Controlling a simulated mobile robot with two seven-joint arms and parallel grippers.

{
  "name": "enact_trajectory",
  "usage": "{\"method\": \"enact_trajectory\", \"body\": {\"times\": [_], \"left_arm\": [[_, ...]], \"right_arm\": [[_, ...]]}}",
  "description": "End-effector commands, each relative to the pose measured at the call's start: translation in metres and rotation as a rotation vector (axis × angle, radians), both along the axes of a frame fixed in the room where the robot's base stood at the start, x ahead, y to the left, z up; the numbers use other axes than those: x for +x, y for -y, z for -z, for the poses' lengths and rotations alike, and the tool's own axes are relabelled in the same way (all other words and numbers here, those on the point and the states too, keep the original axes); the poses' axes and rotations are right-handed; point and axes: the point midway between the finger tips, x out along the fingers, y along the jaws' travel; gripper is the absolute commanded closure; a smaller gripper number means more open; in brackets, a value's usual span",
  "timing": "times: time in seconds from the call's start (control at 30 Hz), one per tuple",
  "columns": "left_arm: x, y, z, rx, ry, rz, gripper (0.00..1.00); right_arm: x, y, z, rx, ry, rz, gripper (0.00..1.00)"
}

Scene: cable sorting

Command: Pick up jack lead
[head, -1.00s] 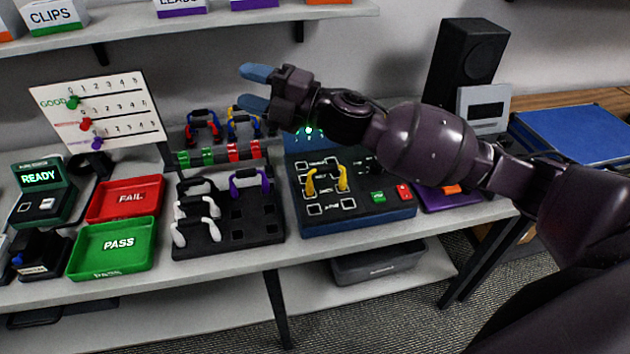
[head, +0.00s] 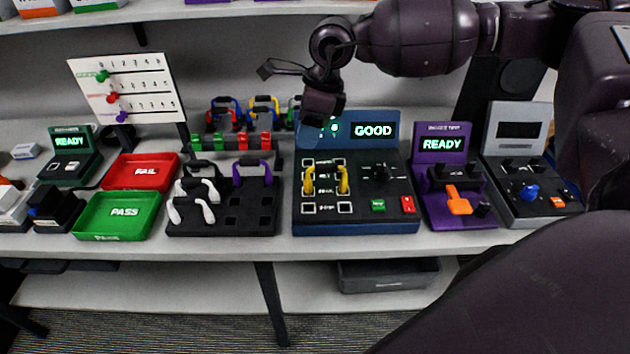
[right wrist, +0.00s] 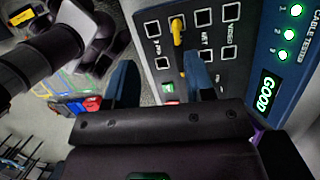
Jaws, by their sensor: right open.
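A yellow lead (head: 327,180) stands as an arch in the sockets of the blue cable tester (head: 355,228), whose display reads GOOD. No readable label tells me whether it is the jack lead. Part of the yellow lead (right wrist: 178,32) also shows in the right wrist view. My right gripper (head: 316,128) hangs in front of the tester's back panel, above and behind the lead. In the right wrist view my right gripper (right wrist: 163,78) has its blue fingers apart with nothing between them. My left gripper is not in view.
Left of the tester, a black rack (head: 222,228) holds white, black and purple leads. Green PASS (head: 118,230) and red FAIL (head: 140,172) trays stand farther left. A purple tester (head: 460,222) reading READY stands right. Red, blue and yellow leads hang behind.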

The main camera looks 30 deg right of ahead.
Motion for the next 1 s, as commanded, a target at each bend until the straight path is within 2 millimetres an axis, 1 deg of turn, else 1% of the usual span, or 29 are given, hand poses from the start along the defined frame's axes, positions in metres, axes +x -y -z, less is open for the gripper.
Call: {"method": "enact_trajectory", "body": {"times": [0.03,0.1,0.23,0.37,0.47,0.7,0.93,1.0], "left_arm": [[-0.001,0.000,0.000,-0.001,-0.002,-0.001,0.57],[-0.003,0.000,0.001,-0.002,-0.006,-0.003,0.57],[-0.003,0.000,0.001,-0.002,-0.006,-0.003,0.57],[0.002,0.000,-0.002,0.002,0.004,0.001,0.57],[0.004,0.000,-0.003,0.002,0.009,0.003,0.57],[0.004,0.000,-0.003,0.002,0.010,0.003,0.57],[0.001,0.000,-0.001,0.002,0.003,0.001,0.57],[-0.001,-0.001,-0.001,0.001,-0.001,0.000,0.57]], "right_arm": [[-0.002,0.011,0.003,-0.071,-0.008,-0.018,0.51],[-0.004,0.024,0.005,-0.153,-0.021,-0.038,0.51],[-0.009,0.037,0.006,-0.238,-0.050,-0.057,0.51],[-0.012,0.040,0.009,-0.258,-0.070,-0.064,0.51],[-0.012,0.040,0.017,-0.257,-0.071,-0.066,0.51],[-0.012,0.039,0.051,-0.254,-0.071,-0.067,0.51],[-0.012,0.040,0.069,-0.253,-0.069,-0.066,0.51],[-0.012,0.041,0.077,-0.254,-0.070,-0.066,0.51]]}}
